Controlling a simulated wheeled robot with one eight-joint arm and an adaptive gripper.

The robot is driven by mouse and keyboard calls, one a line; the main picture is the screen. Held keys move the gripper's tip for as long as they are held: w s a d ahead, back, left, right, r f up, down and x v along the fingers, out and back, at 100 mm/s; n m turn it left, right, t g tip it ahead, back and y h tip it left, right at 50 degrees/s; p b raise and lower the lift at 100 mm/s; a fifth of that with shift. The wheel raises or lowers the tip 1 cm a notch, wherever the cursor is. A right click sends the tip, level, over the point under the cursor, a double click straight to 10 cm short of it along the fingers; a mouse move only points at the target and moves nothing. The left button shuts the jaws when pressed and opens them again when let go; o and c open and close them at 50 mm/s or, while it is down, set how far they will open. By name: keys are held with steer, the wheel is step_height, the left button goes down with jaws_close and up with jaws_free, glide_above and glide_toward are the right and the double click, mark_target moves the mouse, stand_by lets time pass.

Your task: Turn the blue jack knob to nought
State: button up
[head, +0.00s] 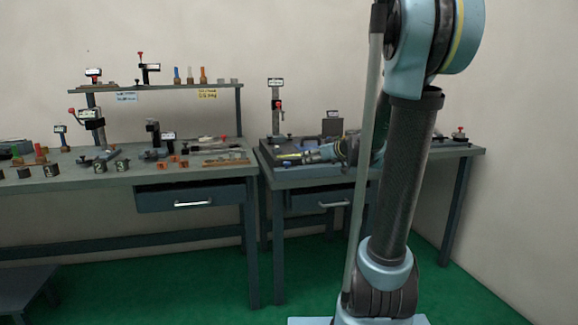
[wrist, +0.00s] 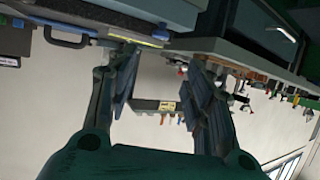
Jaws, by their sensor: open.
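In the head view, a post with a display (head: 276,92) and a red knob stands at the back left of the right-hand bench (head: 450,150). My gripper is low over that bench in the head view, partly hidden by my own arm. In the wrist view, which appears upside down, my gripper (wrist: 163,62) has its two fingers apart with nothing between them. A dark flat body with a yellow stripe (wrist: 140,39) lies just beyond the left fingertip.
The left-hand bench (head: 60,183) holds several small devices, blocks and orange parts. A shelf (head: 215,88) above it carries more devices and coloured pegs. Drawers (head: 195,198) hang below the benches.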

mark_target(289, 164)
steer(key=x, duration=1.7)
steer(key=shift+a+f, duration=0.1)
steer(key=shift+c, duration=0.4)
steer(key=c, duration=0.9)
